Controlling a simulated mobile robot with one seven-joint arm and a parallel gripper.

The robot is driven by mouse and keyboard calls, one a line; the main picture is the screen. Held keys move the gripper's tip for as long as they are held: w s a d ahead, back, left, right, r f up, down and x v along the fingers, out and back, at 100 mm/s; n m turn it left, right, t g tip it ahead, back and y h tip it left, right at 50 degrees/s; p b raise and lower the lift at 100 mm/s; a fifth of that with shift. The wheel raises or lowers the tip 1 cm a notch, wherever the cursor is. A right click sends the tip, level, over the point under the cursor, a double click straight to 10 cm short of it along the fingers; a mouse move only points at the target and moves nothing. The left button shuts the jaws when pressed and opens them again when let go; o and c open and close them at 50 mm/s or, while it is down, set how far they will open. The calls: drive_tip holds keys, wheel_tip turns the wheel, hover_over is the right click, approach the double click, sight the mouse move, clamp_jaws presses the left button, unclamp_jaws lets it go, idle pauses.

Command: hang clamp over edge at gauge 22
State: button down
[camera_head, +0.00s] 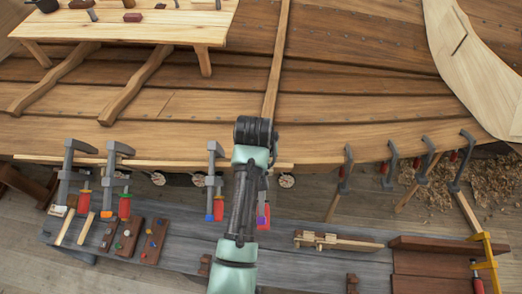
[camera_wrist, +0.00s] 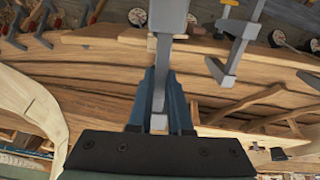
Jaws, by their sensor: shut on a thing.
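My gripper (camera_wrist: 161,98) is shut on a grey metal clamp (camera_wrist: 161,70), whose bar lies between the fingers in the wrist view. In the head view my arm hides most of this clamp; its red handle (camera_head: 263,215) with a purple part shows just right of the arm. The held clamp is at the wooden hull's plank edge (camera_head: 310,158); I cannot tell whether it hooks over it or touches. Round gauges hang below the edge, one (camera_head: 287,181) right of my arm, others (camera_head: 197,180) left. Their numbers are too small to read.
Another clamp (camera_head: 214,170) hangs on the edge close left of my arm, with two more (camera_head: 114,165) farther left. Several dark clamps (camera_head: 346,170) hang to the right. A grey bench (camera_head: 180,255) below holds blocks and tools. The edge around the right gauge is free of clamps.

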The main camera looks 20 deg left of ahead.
drive_tip(key=shift+b+x, duration=1.15)
drive_tip(key=shift+x, duration=0.05)
drive_tip(key=shift+s+f+b, duration=0.15)
drive_tip(key=shift+f+b, duration=0.75)
drive_tip(key=shift+b, duration=0.3)
drive_tip(key=shift+w+a+f+b, duration=0.25)
drive_tip(key=shift+w+f+b, duration=0.7)
drive_tip(key=shift+f, duration=0.1)
drive_tip(key=b+x, duration=0.2)
drive_tip(key=b, duration=0.1)
drive_tip(key=shift+f, duration=0.35)
drive_tip(key=shift+b+x, duration=1.45)
drive_tip(key=shift+x, duration=0.05)
drive_tip(key=shift+s+d, duration=0.15)
drive_tip(key=shift+s+f, duration=0.1)
drive_tip(key=shift+f, duration=0.15)
